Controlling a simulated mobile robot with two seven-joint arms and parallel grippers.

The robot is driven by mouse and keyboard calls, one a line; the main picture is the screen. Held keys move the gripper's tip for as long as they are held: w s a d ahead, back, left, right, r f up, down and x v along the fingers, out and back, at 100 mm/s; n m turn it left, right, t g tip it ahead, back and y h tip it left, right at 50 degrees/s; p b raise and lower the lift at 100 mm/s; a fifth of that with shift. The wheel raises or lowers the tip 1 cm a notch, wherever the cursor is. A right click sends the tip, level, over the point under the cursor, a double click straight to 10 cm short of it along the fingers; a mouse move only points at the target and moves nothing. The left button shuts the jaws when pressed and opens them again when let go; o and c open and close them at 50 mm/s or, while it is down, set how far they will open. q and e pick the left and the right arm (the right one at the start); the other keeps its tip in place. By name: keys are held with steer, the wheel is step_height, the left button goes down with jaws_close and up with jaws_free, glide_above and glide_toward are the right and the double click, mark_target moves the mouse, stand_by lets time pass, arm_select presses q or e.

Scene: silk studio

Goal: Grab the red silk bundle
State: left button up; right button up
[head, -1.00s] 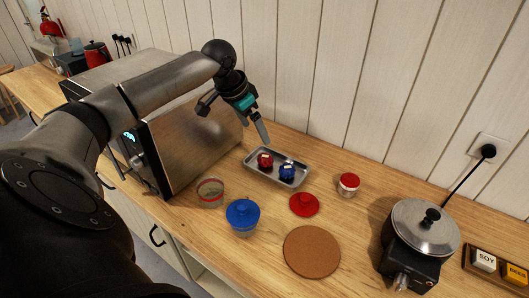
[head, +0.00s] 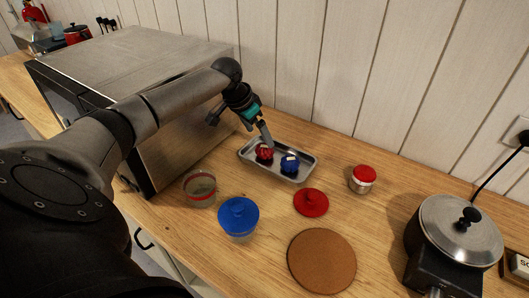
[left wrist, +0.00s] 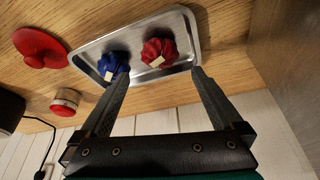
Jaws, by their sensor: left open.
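The red silk bundle (head: 264,152) lies in the left part of a metal tray (head: 302,146), beside the blue silk bundle (head: 290,164). In the left wrist view the red bundle (left wrist: 159,51) has a pale tag, and the blue bundle (left wrist: 112,64) sits to its left. My left gripper (head: 266,138) is open just above the red bundle in the head view. In the left wrist view its two fingers (left wrist: 160,78) stand apart, with the red bundle beyond the gap between their tips. Nothing is held. My right gripper is not in view.
A glass jar with a red rim (head: 200,188), a blue-lidded jar (head: 239,219), a red lid (head: 311,202) and a red-topped jar (head: 363,179) stand around the tray. A cork mat (head: 321,260) lies in front. A metal oven (head: 133,70) and a lidded pot (head: 460,230) flank them.

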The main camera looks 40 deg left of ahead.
mark_target(263, 145)
arm_select(q)
steer(key=shift+s+b+x, duration=0.2)
steer(key=shift+b+x, duration=0.35)
steer(key=shift+x, duration=2.8)
steer(key=shift+a, duration=0.1)
steer(key=shift+c, duration=0.2)
steer(key=c, duration=1.3)
